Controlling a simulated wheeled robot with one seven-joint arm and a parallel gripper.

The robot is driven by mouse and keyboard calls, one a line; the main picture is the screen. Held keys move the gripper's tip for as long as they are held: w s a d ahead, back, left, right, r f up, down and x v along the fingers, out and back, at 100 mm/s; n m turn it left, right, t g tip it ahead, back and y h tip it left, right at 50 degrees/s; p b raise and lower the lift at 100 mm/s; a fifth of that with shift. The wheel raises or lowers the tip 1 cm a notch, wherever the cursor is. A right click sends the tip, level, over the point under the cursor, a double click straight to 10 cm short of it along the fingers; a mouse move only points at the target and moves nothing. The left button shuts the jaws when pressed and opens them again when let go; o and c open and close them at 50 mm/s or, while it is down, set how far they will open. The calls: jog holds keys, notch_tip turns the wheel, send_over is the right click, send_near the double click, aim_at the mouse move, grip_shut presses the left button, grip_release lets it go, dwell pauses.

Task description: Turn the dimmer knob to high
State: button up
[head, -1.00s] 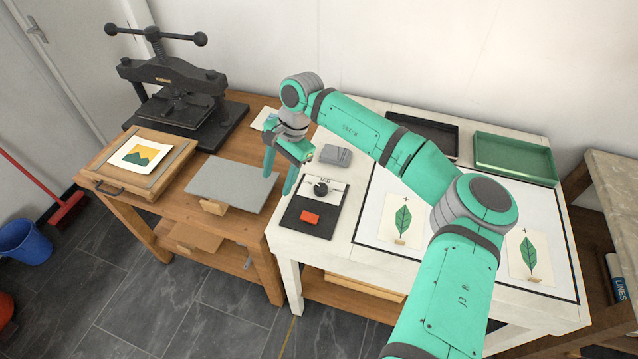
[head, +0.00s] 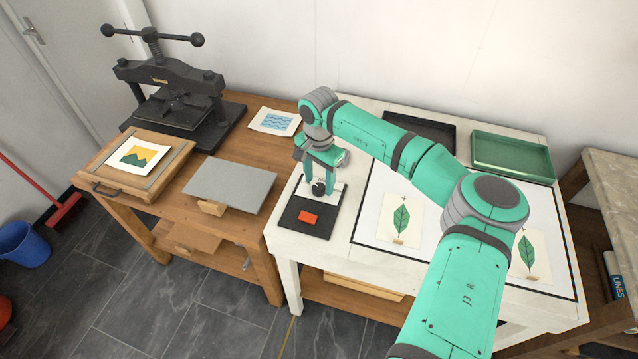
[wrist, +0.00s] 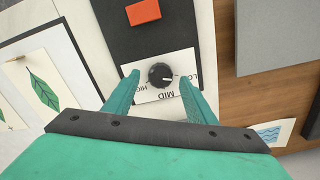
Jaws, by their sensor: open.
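The black dimmer knob (head: 318,188) sits on a white label plate at the back of a dark control panel (head: 303,232). In the wrist view the knob (wrist: 160,75) shows a short white pointer mark facing right, toward the LOW side. The plate's lettering reads LOW at the right, MID below and HIGH at the left. My gripper (wrist: 158,78) is open and points down, with one finger on each side of the knob and a gap visible on both sides. In the head view my gripper (head: 321,178) is over the plate and partly hides its lettering.
A red rocker switch (head: 307,216) is on the panel in front of the knob. A grey slab (head: 231,184) lies on the wooden bench to the left. A leaf print (head: 401,219) lies to the right. Black and green trays (head: 511,156) stand at the back.

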jog(key=shift+f, duration=0.85)
jog(key=c, duration=1)
jog(key=shift+c, duration=0.2)
